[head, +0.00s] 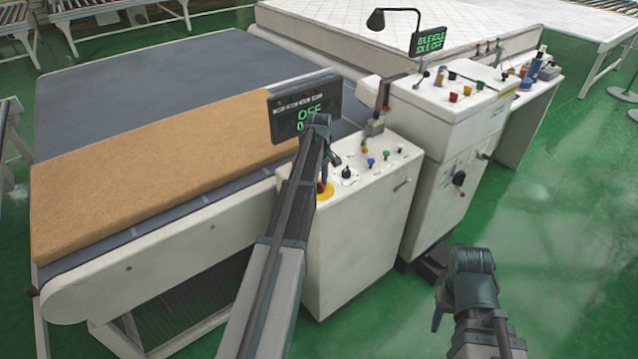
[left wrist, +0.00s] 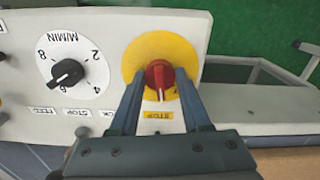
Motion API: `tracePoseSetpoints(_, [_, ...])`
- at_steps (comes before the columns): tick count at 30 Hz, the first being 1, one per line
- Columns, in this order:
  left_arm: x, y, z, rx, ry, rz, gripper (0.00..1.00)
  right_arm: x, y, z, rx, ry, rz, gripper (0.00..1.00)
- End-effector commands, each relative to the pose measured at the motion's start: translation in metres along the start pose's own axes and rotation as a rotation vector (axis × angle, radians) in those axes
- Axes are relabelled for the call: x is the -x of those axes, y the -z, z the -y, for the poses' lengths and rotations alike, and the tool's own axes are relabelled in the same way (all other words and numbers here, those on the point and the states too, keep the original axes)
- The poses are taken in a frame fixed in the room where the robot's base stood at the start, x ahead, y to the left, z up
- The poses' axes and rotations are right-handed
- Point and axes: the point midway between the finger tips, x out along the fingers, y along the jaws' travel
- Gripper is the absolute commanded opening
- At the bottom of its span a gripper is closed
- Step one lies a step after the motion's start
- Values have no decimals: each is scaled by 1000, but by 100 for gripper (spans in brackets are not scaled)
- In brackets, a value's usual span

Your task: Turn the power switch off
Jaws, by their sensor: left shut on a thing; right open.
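The power switch, a red knob (left wrist: 158,74) on a round yellow plate (left wrist: 180,50), sits on the control panel in the left wrist view. The plate also shows in the head view (head: 325,191), partly hidden by my left arm. My left gripper (left wrist: 157,92) is shut on the red knob, one finger on each side of it. In the head view my left gripper (head: 327,168) is over the near left corner of the panel. My right gripper (head: 437,318) is open and empty, low over the floor at the right. The dark display (head: 302,108) shows green "OFF", partly covered.
A black speed dial (left wrist: 67,72) is beside the switch. Coloured buttons (head: 386,155) line the cabinet top (head: 372,180). A brown mattress slab (head: 150,165) lies on the conveyor. A taller console (head: 450,110) stands to the right. Green floor (head: 560,230) is clear at the right.

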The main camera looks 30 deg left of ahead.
Motion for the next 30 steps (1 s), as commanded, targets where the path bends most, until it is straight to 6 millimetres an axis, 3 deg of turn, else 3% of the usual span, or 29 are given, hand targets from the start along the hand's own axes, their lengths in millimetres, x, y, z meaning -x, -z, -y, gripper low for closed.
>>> tracePoseSetpoints(15, [0, 0, 0, 449, 0, 1, 0, 0, 0, 0, 0, 0, 0, 50])
tracePoseSetpoints(30, [0, 0, 0, 655, 0, 1, 0, 0, 0, 0, 0, 0, 0, 50])
